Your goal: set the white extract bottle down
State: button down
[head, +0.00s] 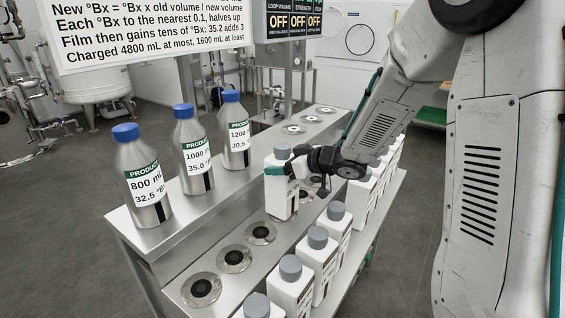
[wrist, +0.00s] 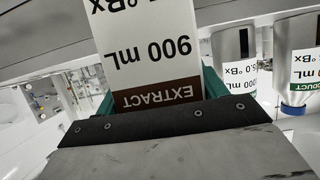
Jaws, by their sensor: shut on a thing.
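A white extract bottle (head: 280,192) with a grey cap is held upright at the middle of the steel bench in the head view. My gripper (head: 284,170) is shut on it just below the cap. In the wrist view the bottle (wrist: 150,50) shows its label upside down, reading EXTRACT and 900 mL, between the green finger pads. In the head view the bottle's base is by the row of round black-centred seats. I cannot tell whether it touches the surface.
Three steel product bottles with blue caps (head: 191,150) stand on the bench's upper step. Several white grey-capped bottles (head: 317,259) stand along the lower front shelf. Empty round seats (head: 234,259) show left of the held bottle, and more seats (head: 311,119) lie farther back.

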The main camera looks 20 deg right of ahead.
jog(key=shift+c, duration=0.8)
grip_release()
jog(key=shift+f, duration=0.15)
